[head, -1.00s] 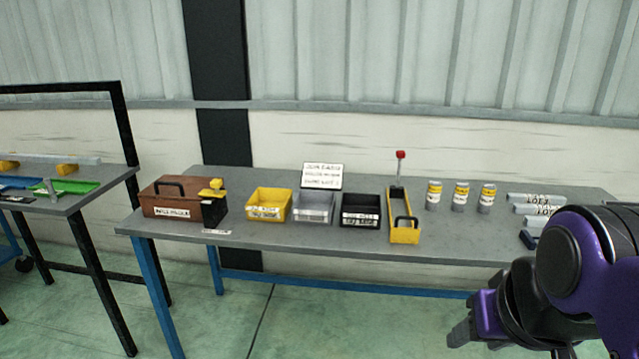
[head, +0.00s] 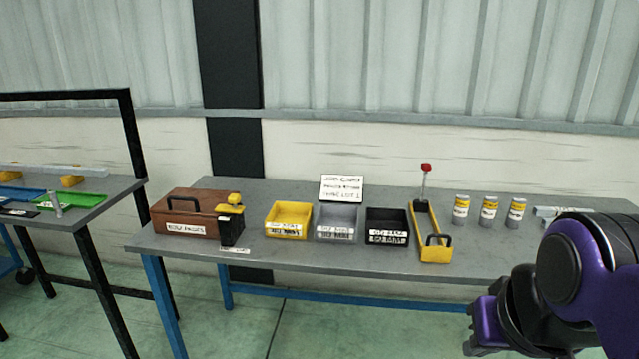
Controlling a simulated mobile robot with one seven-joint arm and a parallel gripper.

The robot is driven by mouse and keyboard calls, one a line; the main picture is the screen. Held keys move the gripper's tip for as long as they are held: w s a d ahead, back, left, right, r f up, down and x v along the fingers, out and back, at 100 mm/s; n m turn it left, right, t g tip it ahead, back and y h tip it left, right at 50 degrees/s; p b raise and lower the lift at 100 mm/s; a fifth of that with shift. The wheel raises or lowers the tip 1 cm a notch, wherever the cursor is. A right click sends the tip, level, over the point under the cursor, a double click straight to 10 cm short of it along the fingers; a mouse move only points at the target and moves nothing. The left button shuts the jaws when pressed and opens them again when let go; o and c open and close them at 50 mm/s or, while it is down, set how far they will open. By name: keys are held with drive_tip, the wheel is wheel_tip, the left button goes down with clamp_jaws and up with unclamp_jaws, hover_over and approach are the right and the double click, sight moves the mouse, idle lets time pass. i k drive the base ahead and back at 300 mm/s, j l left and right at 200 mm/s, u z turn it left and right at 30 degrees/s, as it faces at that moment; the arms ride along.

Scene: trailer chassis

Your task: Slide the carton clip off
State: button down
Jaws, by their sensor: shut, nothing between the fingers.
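A brown carton (head: 185,208) with a black handle and a white label stands at the left end of the long grey bench. A yellow clip-like piece (head: 233,204) sits on top of the black part (head: 230,228) at the carton's right end. I cannot tell how it is attached. My gripper (head: 474,340), purple and dark, is at the lower right, in front of the bench and far to the right of the carton. It is shut and empty, touching nothing that I can see.
Yellow (head: 288,220), grey (head: 336,223) and black (head: 387,226) bins stand right of the carton. A yellow tray with a red-topped lever (head: 437,246) and several cans (head: 489,210) follow. A white sign (head: 341,188) stands behind. Another bench (head: 90,215) is at left.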

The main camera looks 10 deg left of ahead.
sight(234, 198)
drive_tip(key=i+j, duration=0.15)
drive_tip(key=j, duration=0.2)
drive_tip(key=i+j, duration=0.15)
drive_tip(key=j, duration=0.25)
drive_tip(key=i+j, duration=0.15)
drive_tip(key=j, duration=0.2)
drive_tip(key=i+j, duration=0.2)
drive_tip(key=j, duration=0.15)
drive_tip(key=i+j, duration=0.15)
drive_tip(key=j, duration=0.2)
drive_tip(key=i+j, duration=0.15)
drive_tip(key=j, duration=0.25)
drive_tip(key=i+j, duration=0.15)
drive_tip(key=j, duration=0.2)
drive_tip(key=i+j, duration=0.15)
drive_tip(key=j, duration=0.2)
drive_tip(key=l+z, duration=0.2)
drive_tip(key=i+l+z, duration=0.2)
drive_tip(key=k+j+u, duration=0.2)
drive_tip(key=j+u, duration=0.2)
